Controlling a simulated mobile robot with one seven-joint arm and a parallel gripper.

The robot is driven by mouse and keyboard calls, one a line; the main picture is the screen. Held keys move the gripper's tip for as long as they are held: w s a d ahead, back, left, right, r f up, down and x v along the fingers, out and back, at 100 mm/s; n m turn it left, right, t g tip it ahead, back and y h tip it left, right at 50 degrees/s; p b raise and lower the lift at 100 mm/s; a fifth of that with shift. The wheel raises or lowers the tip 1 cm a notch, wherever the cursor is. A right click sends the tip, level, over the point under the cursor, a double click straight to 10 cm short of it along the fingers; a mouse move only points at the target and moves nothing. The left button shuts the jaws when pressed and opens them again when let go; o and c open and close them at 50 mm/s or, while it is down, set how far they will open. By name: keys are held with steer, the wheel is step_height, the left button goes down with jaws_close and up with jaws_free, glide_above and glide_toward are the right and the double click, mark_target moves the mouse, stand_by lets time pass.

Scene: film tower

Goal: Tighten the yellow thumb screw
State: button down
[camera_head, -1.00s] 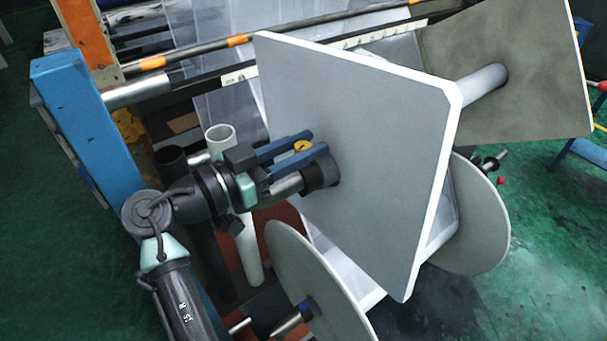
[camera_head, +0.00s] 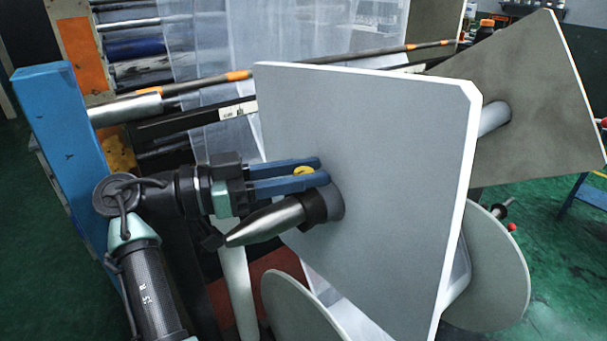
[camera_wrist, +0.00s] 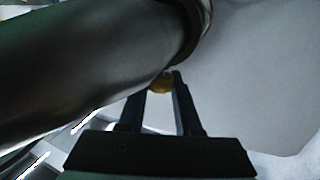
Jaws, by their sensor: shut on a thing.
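The yellow thumb screw (camera_head: 303,171) sits on the dark collar (camera_head: 322,203) where the metal shaft (camera_head: 266,222) meets the grey square plate (camera_head: 400,170). My gripper (camera_head: 318,170), with two blue fingers, reaches in from the left above the shaft. Its fingertips are on either side of the screw and shut on it. In the wrist view the screw (camera_wrist: 160,84) shows between the fingertips of my gripper (camera_wrist: 162,85), partly hidden by the shaft (camera_wrist: 90,50) in front.
The shaft's tapered end points left, just below my gripper. Round grey discs (camera_head: 490,270) stand at the lower right and bottom. A blue frame post (camera_head: 66,150) is at the left. A second plate (camera_head: 520,100) stands at the right.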

steer(key=c, duration=0.9)
jaws_free()
steer(key=shift+o, duration=0.2)
step_height(320, 180, up, 10)
steer(key=shift+r+b, duration=0.1)
steer(key=shift+b, duration=0.2)
